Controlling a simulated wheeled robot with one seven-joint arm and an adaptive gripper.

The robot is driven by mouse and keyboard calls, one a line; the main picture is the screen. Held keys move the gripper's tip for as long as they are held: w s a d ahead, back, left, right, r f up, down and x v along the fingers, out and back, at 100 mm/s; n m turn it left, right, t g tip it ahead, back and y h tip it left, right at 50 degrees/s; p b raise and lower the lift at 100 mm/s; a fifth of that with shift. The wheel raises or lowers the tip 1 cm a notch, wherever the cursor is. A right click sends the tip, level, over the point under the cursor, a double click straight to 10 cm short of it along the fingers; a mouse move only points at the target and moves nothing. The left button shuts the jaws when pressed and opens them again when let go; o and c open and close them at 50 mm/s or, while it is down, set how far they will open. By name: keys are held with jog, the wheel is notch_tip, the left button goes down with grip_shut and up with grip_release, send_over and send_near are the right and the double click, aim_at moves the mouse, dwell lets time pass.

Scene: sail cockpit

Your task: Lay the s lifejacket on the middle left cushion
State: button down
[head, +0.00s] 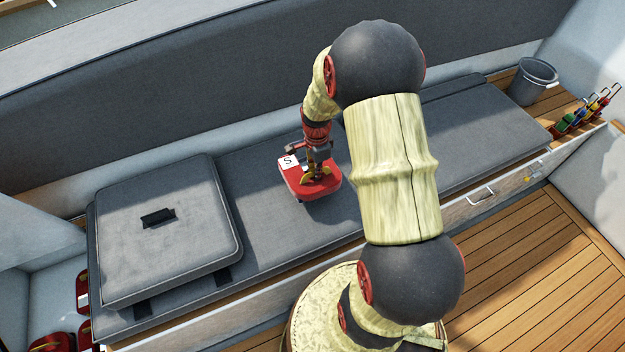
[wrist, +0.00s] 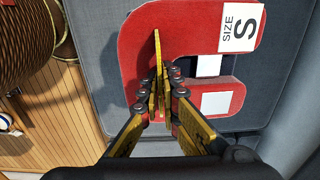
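The s lifejacket (head: 328,188) is red with a white label marked S. In the wrist view the lifejacket (wrist: 142,58) is U-shaped, and the label reads SIZE S. My gripper (head: 315,170) points down at it; in the wrist view my gripper (wrist: 164,85) has its fingers close together on a thin yellow upright piece on the jacket. The jacket is flat and level over the grey bench cushion (head: 262,215), right of the square stacked cushion. I cannot tell whether its underside touches the cushion. My arm hides part of the bench to the right.
A square grey cushion (head: 190,250) with a dark handle lies on the left end of the bench. Other red jackets (head: 55,342) are in the lower left. A grey bucket (head: 532,82) and colored winch handles (head: 585,112) stand at the right end. The right bench cushion (head: 480,135) is clear.

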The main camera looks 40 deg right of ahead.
jog(key=shift+w+d+f+b, duration=0.2)
jog(key=shift+w+f+b, duration=0.05)
jog(key=shift+w+f, duration=0.4)
jog(key=shift+w+d+f+b, duration=0.15)
jog(key=shift+w+f+b, duration=0.05)
jog(key=shift+w+f, duration=0.45)
notch_tip(320, 180, down, 3)
jog(key=shift+w+f+b, duration=0.1)
jog(key=shift+f+b, duration=0.1)
jog(key=shift+b, duration=0.8)
jog(key=c, duration=2.1)
grip_release()
jog(key=shift+c, duration=0.2)
jog(key=shift+o, duration=0.5)
